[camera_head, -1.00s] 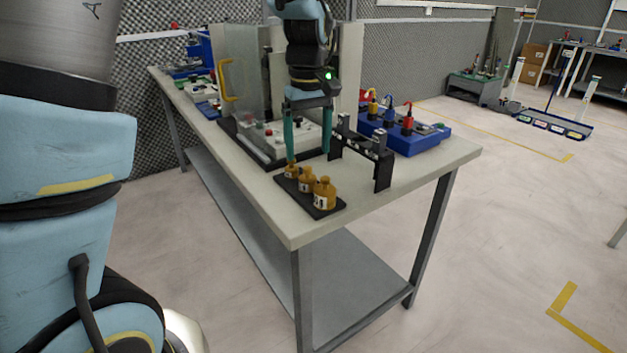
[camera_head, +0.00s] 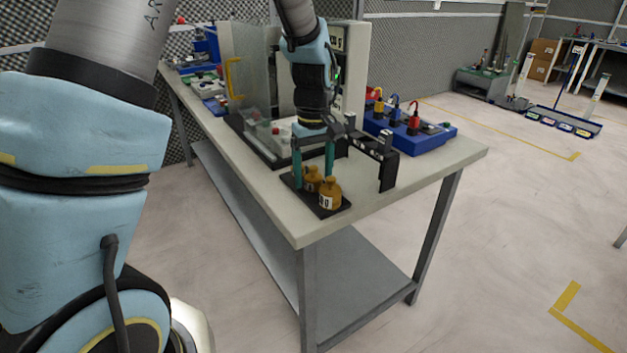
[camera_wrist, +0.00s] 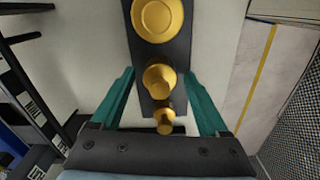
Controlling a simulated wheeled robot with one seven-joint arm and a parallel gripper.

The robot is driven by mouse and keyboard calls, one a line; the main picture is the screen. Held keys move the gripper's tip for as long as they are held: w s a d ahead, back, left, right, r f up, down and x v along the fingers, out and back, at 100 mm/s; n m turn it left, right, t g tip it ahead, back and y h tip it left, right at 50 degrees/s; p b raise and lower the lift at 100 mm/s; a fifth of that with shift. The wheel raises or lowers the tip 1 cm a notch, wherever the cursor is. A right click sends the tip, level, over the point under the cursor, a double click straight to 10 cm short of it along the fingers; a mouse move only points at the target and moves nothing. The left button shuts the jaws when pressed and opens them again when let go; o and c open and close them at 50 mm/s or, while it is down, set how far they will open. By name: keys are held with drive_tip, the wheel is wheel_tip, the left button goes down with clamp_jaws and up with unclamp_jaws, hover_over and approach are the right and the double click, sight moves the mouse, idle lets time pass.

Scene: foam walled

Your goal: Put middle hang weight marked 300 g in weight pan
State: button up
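Three brass weights stand in a row on a black tray (camera_head: 328,212). The middle weight (camera_wrist: 160,80) is between the large weight (camera_wrist: 157,18) and the small weight (camera_wrist: 165,120). The middle weight (camera_head: 312,178) and large weight (camera_head: 329,195) also show in the head view; the small one is hidden behind my gripper there. My gripper (camera_head: 313,172) is open, its teal fingers pointing down at the tray. In the wrist view its fingertips (camera_wrist: 159,73) lie on either side of the middle weight, apart from it. I cannot make out the 300 g marking or a weight pan.
A black bracket stand (camera_head: 387,165) stands just right of the tray. A blue box with colored plugs (camera_head: 405,135) is behind it. A clear panel with a yellow handle (camera_head: 235,78) stands at the back left. The table's front right corner (camera_head: 400,195) is bare.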

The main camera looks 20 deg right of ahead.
clamp_jaws()
idle(0.4)
drive_tip(key=shift+r, duration=0.15)
